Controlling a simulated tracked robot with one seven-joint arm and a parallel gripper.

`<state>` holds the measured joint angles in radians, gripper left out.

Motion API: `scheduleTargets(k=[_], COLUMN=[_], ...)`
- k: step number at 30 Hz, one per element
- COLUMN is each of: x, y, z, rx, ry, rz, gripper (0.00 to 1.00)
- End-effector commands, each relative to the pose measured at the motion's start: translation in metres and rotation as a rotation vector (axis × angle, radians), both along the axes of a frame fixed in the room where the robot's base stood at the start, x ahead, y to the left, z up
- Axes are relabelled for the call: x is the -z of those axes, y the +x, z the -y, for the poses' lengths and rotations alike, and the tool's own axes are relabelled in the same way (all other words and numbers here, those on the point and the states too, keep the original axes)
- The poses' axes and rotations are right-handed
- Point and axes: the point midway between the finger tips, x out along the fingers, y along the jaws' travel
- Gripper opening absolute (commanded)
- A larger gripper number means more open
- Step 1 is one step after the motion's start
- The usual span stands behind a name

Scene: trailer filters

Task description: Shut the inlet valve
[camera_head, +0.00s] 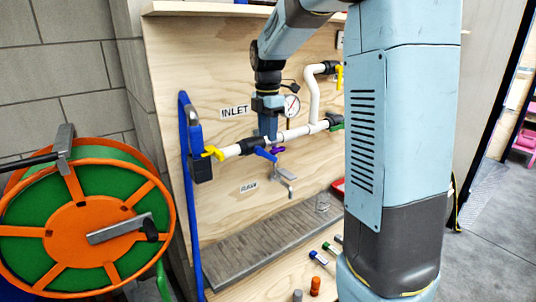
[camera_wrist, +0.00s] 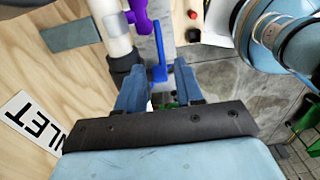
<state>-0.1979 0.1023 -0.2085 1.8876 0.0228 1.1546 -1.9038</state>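A white pipe (camera_head: 297,133) runs across the wooden panel with the INLET label (camera_head: 235,112) above its left part. A yellow handle (camera_head: 213,153) sits at the pipe's left end by the blue hose. A blue lever (camera_head: 265,154) and a purple handle (camera_head: 278,149) sit further right; I cannot tell for sure which is the inlet valve. My gripper (camera_head: 268,136) is at the pipe by the blue lever. In the wrist view my gripper (camera_wrist: 158,76) has its fingers apart, with the blue lever (camera_wrist: 159,72) in line with the gap. Contact cannot be told.
A gauge (camera_head: 292,106) and a raised white pipe branch stand right of my gripper. A small tap (camera_head: 285,180) hangs below the pipe. An orange and green hose reel (camera_head: 85,230) stands at left. A grey ledge (camera_head: 270,240) runs below, with loose items in front.

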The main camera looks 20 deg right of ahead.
Motion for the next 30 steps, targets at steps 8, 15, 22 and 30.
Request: scheduleTargets(k=[8,15,22,30], x=[0.048,0.074,0.079,0.079], y=[-0.001,0.000,0.000,0.000], z=[0.000,-0.001,-0.001,-0.001], rx=[0.001,0.000,0.000,0.000], ry=[-0.001,0.001,0.000,0.000], rz=[-0.002,-0.001,0.001,0.001], gripper=[0.36,0.36,0.36,0.27])
